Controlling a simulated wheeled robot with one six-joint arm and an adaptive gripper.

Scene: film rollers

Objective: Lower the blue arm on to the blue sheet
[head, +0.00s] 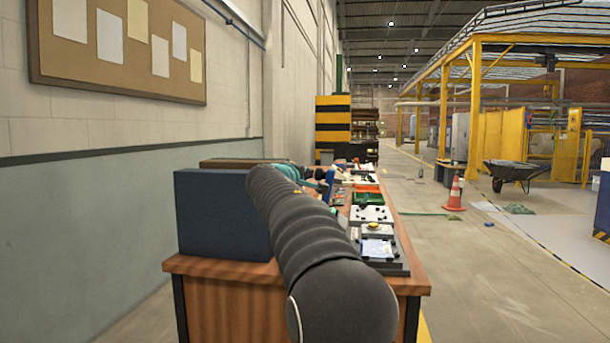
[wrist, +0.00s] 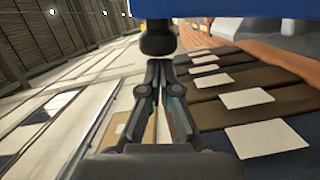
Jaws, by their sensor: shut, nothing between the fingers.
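In the wrist view my gripper (wrist: 160,66) is shut and empty, its fingertips just below a round black knob (wrist: 157,38). I cannot tell whether they touch it. A wide blue bar, which looks like the blue arm (wrist: 225,16), crosses the top of that view above the knob. In the head view a small upright blue part (head: 329,184) stands beyond my arm, near its far end; my gripper is hard to make out there. A pale blue sheet (head: 376,249) lies on the nearest unit on the bench, right of my arm.
The wooden bench (head: 230,295) carries a row of units, including a green tray (head: 367,198). A dark blue box (head: 222,214) stands at its left. White cards (wrist: 247,98) lie on dark strips in the wrist view. An orange cone (head: 455,194) stands on open floor to the right.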

